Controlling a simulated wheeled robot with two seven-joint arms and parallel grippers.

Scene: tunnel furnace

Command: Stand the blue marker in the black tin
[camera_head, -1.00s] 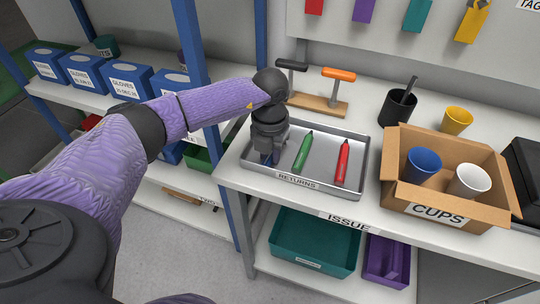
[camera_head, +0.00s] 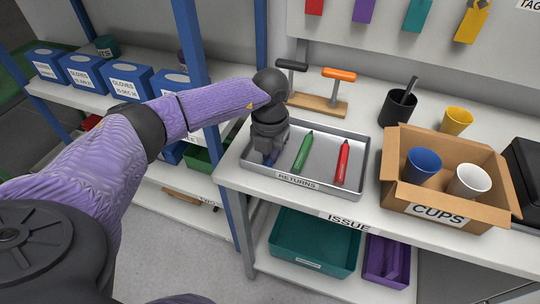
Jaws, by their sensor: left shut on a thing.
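The grey metal tray (camera_head: 320,189) labelled RETURNS holds a green marker (camera_head: 303,151) and a red marker (camera_head: 342,163). My left gripper (camera_head: 269,158) points down into the left part of this tray. It is shut on the blue marker (camera_head: 272,157), of which only a small blue part shows; the gripper hides the rest. The black tin (camera_head: 396,109) stands on the bench to the right, behind the cardboard box, with a dark stick-like thing leaning up out of it. My right gripper is not in view.
A cardboard box (camera_head: 433,210) labelled CUPS holds a blue cup (camera_head: 422,166) and a white cup (camera_head: 469,181). A yellow cup (camera_head: 456,121) stands behind it. A wooden rack (camera_head: 318,104) with black and orange handles stands behind the tray. A blue post (camera_head: 196,65) rises at the left.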

